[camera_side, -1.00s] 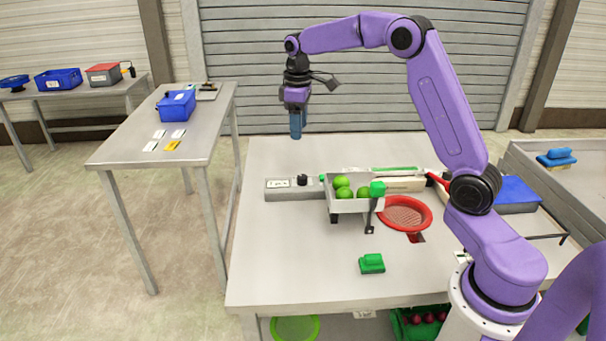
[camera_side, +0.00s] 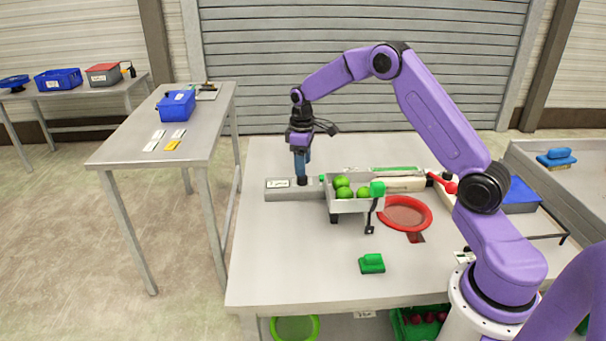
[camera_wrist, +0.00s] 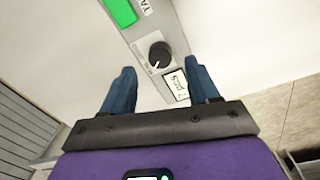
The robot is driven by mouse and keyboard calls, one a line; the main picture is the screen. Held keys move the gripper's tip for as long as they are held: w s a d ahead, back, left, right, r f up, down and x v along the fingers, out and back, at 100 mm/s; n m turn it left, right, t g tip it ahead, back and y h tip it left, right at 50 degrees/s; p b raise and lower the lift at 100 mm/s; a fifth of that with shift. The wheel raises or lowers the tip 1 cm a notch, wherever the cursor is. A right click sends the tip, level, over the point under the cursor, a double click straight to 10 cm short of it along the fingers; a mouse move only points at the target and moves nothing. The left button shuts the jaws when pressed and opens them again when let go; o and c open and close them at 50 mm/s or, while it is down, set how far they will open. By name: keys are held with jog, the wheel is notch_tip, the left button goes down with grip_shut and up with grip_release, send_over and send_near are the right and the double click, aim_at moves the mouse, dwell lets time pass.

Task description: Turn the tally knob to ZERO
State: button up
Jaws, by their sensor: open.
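The tally knob (camera_wrist: 159,54) is a round black knob with a white pointer mark, on a grey box (camera_side: 290,194). In the wrist view it lies ahead of and between my two blue fingers, and its pointer is toward the lower left. A small white display (camera_wrist: 176,85) beside it carries dark characters that look like "7 pcs". My gripper (camera_side: 302,178) is open, pointing down, with its fingertips close over the knob.
A grey tray (camera_side: 343,206) of green round fruit stands just right of the box. A red-rimmed net hoop (camera_side: 430,222) lies further right. A green block (camera_side: 371,264) lies nearer the front. The table's left front is clear.

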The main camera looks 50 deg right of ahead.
aim_at(302, 180)
jog(key=shift+d+f, duration=0.1)
jog(key=shift+f, duration=2.15)
jog(key=c, duration=1)
